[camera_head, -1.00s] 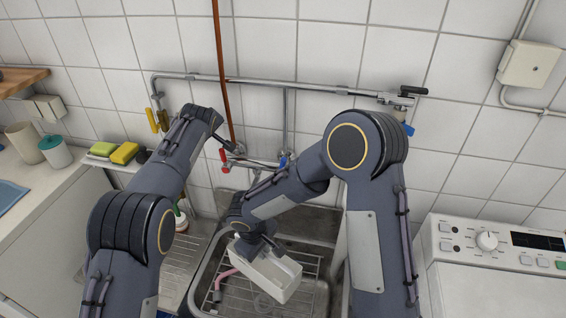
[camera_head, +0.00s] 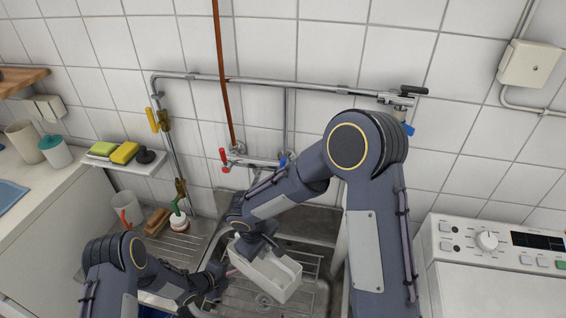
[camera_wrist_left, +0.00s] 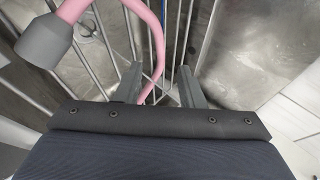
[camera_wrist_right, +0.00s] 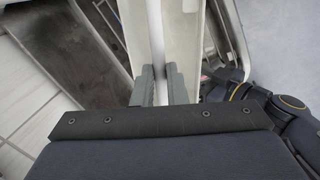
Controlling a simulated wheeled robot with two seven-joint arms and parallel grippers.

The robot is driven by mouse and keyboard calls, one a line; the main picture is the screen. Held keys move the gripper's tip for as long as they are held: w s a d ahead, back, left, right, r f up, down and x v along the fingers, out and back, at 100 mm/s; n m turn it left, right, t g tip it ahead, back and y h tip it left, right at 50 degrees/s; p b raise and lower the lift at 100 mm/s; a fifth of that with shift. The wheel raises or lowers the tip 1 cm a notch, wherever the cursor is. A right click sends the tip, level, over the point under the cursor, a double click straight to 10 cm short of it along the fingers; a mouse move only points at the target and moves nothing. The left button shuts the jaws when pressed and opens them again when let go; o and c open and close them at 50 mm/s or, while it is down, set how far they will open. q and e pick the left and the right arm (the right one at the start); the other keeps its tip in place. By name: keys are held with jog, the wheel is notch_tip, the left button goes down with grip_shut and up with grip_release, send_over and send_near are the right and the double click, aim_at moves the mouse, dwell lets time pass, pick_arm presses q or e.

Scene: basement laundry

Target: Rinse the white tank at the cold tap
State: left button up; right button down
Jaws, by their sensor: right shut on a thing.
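The white tank (camera_head: 278,280) is a narrow open box. It is held tilted over the sink (camera_head: 320,290), and it fills the middle of the right wrist view (camera_wrist_right: 190,40). My right gripper (camera_head: 262,252) is shut on the tank's wall; its fingers pinch the wall in the right wrist view (camera_wrist_right: 160,82). My left gripper (camera_head: 226,274) is low at the sink's left side, beside the tank. In the left wrist view its fingers (camera_wrist_left: 158,84) are apart, with the pink hose (camera_wrist_left: 156,40) passing between or beyond them. The blue-handled tap (camera_head: 284,160) is on the wall behind, partly hidden by my right arm.
A red-handled tap (camera_head: 224,157) is left of the blue one. A drainboard (camera_head: 180,248) with a brush (camera_head: 178,220) lies left of the sink. A shelf (camera_head: 140,162) holds sponges. A washing machine (camera_head: 490,270) stands at the right. A wire rack lies in the sink.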

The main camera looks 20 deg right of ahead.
pick_arm(q)
jog(key=s+d+m+g+h, duration=0.35)
jog(key=s+m, duration=0.35)
jog(key=s, duration=0.7)
jog(key=s+d+r+m+g+h, duration=0.2)
jog(key=s+d+r+m+h, duration=0.3)
jog(key=s+r, duration=0.45)
jog(key=s+d+r+n+t+h, duration=0.1)
jog(key=s+d+r+h, duration=0.15)
jog(key=d+r, duration=0.85)
jog(key=s+d+r+t+h, duration=0.1)
jog(key=d+r+h, duration=0.45)
jog(key=r, duration=0.85)
jog(key=s+d+r+n+t+h, duration=0.1)
jog(key=s+d+r, duration=0.1)
jog(key=d+r, duration=1)
jog(key=w+d+f+n+t+y, duration=0.25)
jog(key=w+n+t+y, duration=0.35)
jog(key=n+t, duration=0.45)
jog(key=n+t+y, duration=0.4)
jog(key=n+y, duration=2.3)
jog(key=n, duration=0.5)
send_near(283, 163)
jog(key=shift+m+h, duration=0.25)
jog(key=shift+m, duration=0.1)
jog(key=x, duration=1)
jog(key=shift+w+d+f, duration=0.1)
jog(key=shift+w+f, duration=0.2)
jog(key=shift+w, duration=0.1)
